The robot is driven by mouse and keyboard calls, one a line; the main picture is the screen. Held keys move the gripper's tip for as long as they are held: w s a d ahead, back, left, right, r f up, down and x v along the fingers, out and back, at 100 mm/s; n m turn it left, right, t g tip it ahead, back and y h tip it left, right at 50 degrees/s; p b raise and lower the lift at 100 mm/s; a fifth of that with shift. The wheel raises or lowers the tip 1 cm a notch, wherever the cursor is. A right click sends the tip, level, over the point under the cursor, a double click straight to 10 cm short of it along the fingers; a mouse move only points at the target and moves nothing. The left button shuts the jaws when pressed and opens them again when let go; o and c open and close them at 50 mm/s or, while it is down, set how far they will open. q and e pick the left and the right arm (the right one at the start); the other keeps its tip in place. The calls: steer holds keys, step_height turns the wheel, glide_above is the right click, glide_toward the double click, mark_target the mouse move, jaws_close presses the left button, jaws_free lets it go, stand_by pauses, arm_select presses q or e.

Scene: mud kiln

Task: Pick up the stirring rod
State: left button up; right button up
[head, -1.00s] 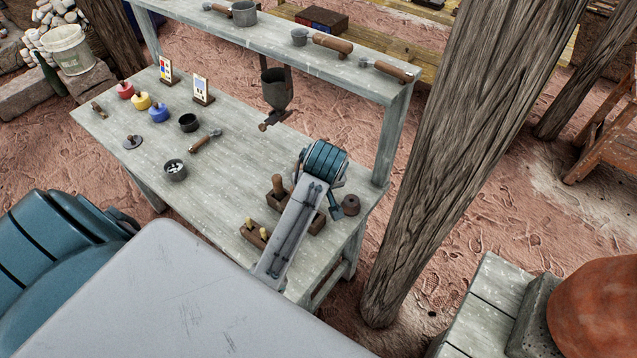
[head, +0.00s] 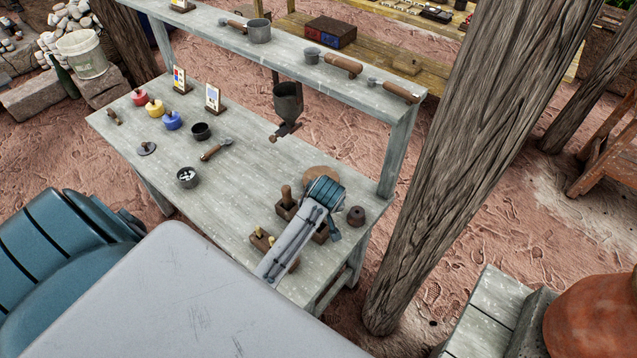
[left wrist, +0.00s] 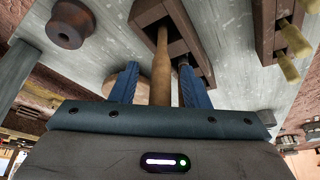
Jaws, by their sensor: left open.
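A wooden rod (left wrist: 161,85), which looks like the stirring rod, stands in a dark brown block (left wrist: 203,66) in the left wrist view. My left gripper (left wrist: 158,68) is open, with one blue finger on each side of the rod and a visible gap to each. The rod's near end is hidden behind the gripper body. In the head view my left arm covers part of the block (head: 322,235). A wooden handle (head: 287,196) stands up just left of the arm; I cannot tell if it is the same rod. My right gripper is not in view.
A block with yellow pegs (head: 262,241) is close on the left of the arm, and a round brown piece (head: 356,216) on the right. A shelf (head: 345,85) with a hanging hopper (head: 287,105) rises behind. The table's middle (head: 235,190) is clear.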

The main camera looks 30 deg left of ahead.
arm_select(q)
steer(key=shift+r, duration=0.1)
jaws_close()
